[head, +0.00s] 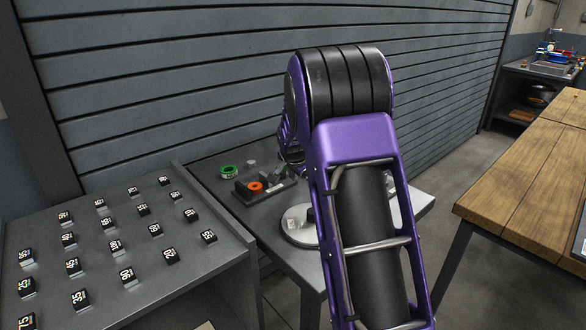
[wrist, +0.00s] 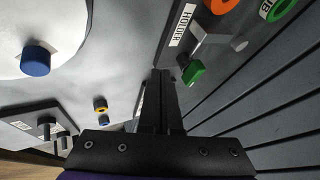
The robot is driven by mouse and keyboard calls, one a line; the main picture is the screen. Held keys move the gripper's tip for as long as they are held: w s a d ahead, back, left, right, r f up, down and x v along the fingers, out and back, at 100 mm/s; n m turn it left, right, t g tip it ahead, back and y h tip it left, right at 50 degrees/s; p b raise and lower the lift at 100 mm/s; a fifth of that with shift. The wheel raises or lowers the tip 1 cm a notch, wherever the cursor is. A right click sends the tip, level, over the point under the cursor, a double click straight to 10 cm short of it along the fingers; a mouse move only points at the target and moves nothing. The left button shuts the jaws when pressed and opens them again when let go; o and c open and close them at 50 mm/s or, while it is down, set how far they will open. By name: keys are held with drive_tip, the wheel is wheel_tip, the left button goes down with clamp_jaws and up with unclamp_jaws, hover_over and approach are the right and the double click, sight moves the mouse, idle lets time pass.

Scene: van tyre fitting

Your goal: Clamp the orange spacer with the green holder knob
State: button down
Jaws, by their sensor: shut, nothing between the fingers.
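The orange spacer (head: 255,187) sits on the dark holder (head: 247,198) on the small grey table in the head view. In the wrist view the spacer (wrist: 221,6) is cut off by the top edge, beside a "HOLDER" label (wrist: 182,25). The green holder knob (wrist: 195,73) sticks out from the holder's near side, below a grey block (wrist: 219,45). My gripper (wrist: 160,77) is shut and empty, its tips just left of the knob and apart from it, as far as I can tell. In the head view my arm hides the gripper's fingers.
A green ring (head: 229,172) lies behind the holder. A pale disc (wrist: 75,25) with a blue knob (wrist: 36,61) is at the wrist view's left. Small yellow and blue parts (wrist: 101,105) and a dark plate with pegs (wrist: 45,125) lie lower. A slatted wall (head: 200,80) stands close behind.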

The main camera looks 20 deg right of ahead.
drive_tip(key=shift+w+a+f, duration=0.1)
drive_tip(key=shift+w+a, duration=0.15)
drive_tip(key=shift+w, duration=0.4)
drive_tip(key=shift+w+a, duration=0.25)
drive_tip(key=shift+w, duration=0.45)
drive_tip(key=shift+w+a+f, duration=0.1)
drive_tip(key=shift+w+a, duration=0.15)
drive_tip(key=shift+w, duration=0.4)
drive_tip(key=shift+a, duration=0.3)
